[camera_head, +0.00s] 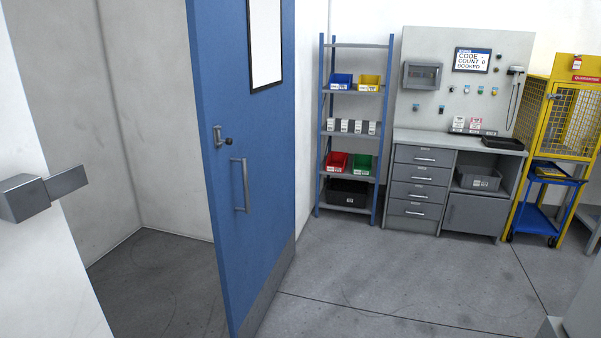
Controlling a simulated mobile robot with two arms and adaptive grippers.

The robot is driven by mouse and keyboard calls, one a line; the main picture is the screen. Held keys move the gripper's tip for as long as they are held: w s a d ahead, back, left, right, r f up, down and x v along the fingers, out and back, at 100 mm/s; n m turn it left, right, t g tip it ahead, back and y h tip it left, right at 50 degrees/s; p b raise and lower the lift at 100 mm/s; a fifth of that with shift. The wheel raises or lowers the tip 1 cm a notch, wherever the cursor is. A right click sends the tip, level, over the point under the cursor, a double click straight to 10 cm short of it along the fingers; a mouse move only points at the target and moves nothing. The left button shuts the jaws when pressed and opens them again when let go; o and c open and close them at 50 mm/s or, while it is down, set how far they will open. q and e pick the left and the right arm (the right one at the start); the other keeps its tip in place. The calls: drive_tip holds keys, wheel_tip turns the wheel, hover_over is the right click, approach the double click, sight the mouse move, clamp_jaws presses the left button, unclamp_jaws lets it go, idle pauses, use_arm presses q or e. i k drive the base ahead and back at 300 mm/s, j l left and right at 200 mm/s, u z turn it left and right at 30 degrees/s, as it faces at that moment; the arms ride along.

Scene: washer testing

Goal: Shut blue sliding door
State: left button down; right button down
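The blue sliding door (255,130) stands open in the middle of the view, upright, with a narrow window (265,43) near its top. A vertical grey bar handle (240,185) is on its face, with a small latch fitting (222,136) and dark knob above it. A wide gap lies between the door's left edge and the white wall end (50,230) at left. A grey metal block with a plate (25,197) is fixed on that wall end. Neither gripper shows in this view.
A bare enclosed space with grey floor (155,270) shows through the gap. Right of the door stand a blue-framed shelf (346,131) with bins, a grey workbench (458,143), a blue cart (535,218) and a yellow cage (572,125). The floor (390,285) before them is clear.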

sight(242, 51)
drive_tip(key=i+l+z, duration=0.3)
drive_tip(key=i, duration=0.8)
drive_tip(key=i+j+z, duration=0.15)
drive_tip(key=i+z, duration=0.2)
drive_tip(key=i, duration=0.7)
